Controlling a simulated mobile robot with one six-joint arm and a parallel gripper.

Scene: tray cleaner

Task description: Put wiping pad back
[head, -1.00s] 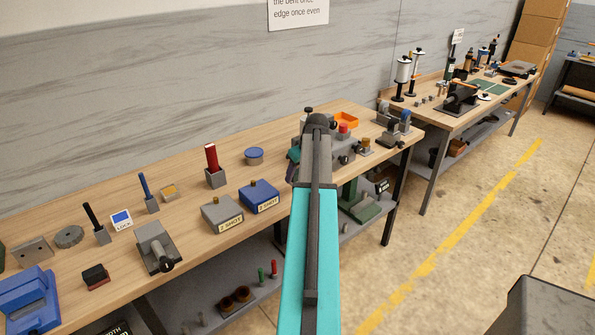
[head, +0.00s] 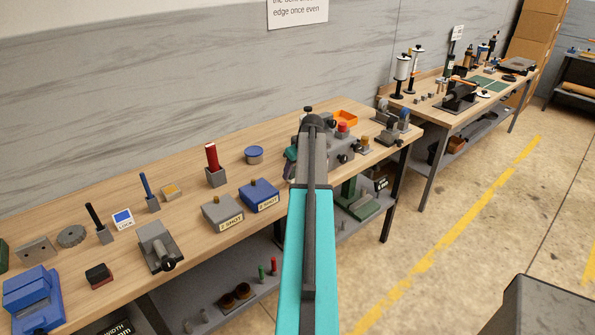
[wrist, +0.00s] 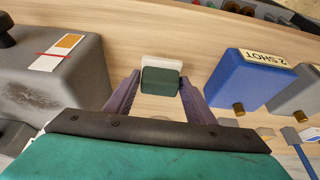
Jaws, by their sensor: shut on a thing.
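The wiping pad (wrist: 161,82), a small dark green block with a white part along its far side, sits between the fingers of my gripper (wrist: 160,90) in the wrist view. The gripper is shut on it. The wooden bench top (wrist: 140,30) lies beneath; I cannot tell whether the pad touches it. In the head view my own arm covers most of the gripper and the pad.
A grey scuffed housing (wrist: 50,75) stands left of the gripper in the wrist view. The blue 2 SHOT box (wrist: 247,80) and a grey box (wrist: 300,92) stand right. An orange tray (head: 345,118) lies farther back. Bare wood lies around the round blue tin (head: 254,155).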

